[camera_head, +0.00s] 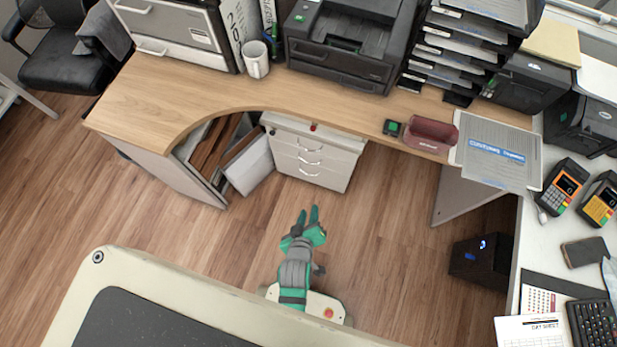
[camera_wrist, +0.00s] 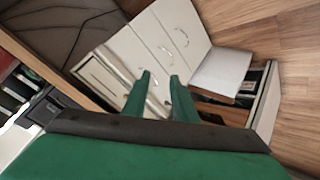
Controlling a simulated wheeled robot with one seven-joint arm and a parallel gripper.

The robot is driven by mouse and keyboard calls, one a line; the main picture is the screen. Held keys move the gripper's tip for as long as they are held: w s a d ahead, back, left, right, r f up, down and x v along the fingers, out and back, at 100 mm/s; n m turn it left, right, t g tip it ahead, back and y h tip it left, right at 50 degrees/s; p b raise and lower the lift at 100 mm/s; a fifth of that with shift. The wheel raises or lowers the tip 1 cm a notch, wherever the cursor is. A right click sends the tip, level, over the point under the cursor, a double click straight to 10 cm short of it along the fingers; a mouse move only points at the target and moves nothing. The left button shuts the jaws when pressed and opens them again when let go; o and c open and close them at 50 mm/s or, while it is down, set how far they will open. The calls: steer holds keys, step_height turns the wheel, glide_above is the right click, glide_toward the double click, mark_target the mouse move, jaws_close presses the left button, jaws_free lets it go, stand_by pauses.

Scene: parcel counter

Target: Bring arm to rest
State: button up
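My gripper (camera_head: 308,212) is in the middle of the head view, in front of the desk and over the wood floor. Its two green fingers point away from my body toward the drawer cabinet. In the wrist view my gripper (camera_wrist: 160,82) shows two green fingers with a gap between them and nothing held. The gripper touches nothing that I can see.
A white drawer cabinet (camera_head: 312,158) stands under the curved wooden desk (camera_head: 215,98), beside an open cupboard with a white box (camera_head: 249,165). A black box (camera_head: 482,259) stands on the floor at right. A side counter (camera_head: 545,240) holds card terminals. Floor around the gripper is clear.

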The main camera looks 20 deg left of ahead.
stand_by(0.5)
steer(key=s+d+r+m+t, duration=0.2)
steer(key=s+d+r+m, duration=0.2)
steer(key=r, duration=0.7)
steer(key=s+d+r+m+t+h, duration=0.1)
steer(key=s+d+r+m+t, duration=0.2)
steer(key=s+r, duration=0.5)
step_height(320, 180, up, 4)
steer(key=shift+d+f+m, duration=0.25)
steer(key=shift+d+m, duration=0.25)
steer(key=shift+m, duration=0.7)
steer(key=shift+w, duration=0.1)
steer(key=shift+c, duration=0.4)
